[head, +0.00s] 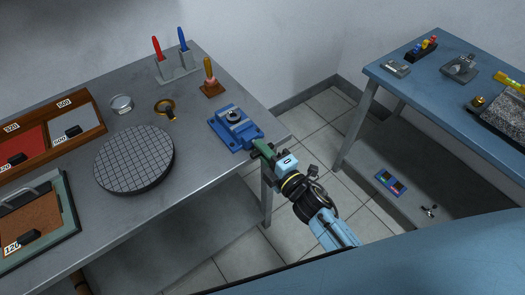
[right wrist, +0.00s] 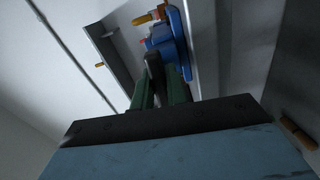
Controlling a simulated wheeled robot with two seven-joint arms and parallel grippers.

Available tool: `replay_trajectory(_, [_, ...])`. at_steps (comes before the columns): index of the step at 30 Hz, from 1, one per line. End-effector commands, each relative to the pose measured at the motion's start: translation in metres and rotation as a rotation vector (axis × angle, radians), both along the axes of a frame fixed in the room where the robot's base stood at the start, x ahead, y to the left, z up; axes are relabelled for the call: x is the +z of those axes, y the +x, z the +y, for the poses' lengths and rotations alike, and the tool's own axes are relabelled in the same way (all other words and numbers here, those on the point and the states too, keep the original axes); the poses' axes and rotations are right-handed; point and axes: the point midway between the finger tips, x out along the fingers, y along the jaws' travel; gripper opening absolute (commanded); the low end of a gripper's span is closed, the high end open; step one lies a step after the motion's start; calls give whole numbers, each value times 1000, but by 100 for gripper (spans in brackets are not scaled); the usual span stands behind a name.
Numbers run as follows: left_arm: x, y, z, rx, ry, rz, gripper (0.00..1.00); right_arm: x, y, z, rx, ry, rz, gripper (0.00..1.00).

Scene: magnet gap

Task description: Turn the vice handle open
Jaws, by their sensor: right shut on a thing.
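The blue vice (head: 232,126) sits on the right front part of the grey workbench, near its right edge. It also shows in the right wrist view (right wrist: 181,40). My right gripper (head: 258,147) reaches in from the lower right to the vice's near end. In the right wrist view its green fingers (right wrist: 160,85) are shut on a dark grey bar, the vice handle (right wrist: 153,66), which stands between them. In the head view the fingers hide the handle. How far the vice jaws stand apart is too small to tell. My left gripper is in neither view.
On the grey workbench (head: 198,185) are a round gridded plate (head: 134,160), a brass ring (head: 165,108), a wooden-handled tool (head: 209,78) and a stand with red and blue tools (head: 176,70). A blue table (head: 440,95) stands at right, across a tiled floor gap.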

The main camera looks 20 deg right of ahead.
Motion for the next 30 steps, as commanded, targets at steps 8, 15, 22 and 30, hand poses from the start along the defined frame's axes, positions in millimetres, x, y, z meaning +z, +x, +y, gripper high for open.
replay_trajectory(8, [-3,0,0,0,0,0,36,-1,0,0,0,-82,-27,0])
replay_trajectory(15, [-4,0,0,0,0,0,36,-1,0,0,0,-99,-34,0])
replay_trajectory(22, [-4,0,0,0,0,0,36,-1,-1,0,0,-99,-34,0])
replay_trajectory(30, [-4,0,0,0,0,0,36,-1,0,0,0,-98,-34,36])
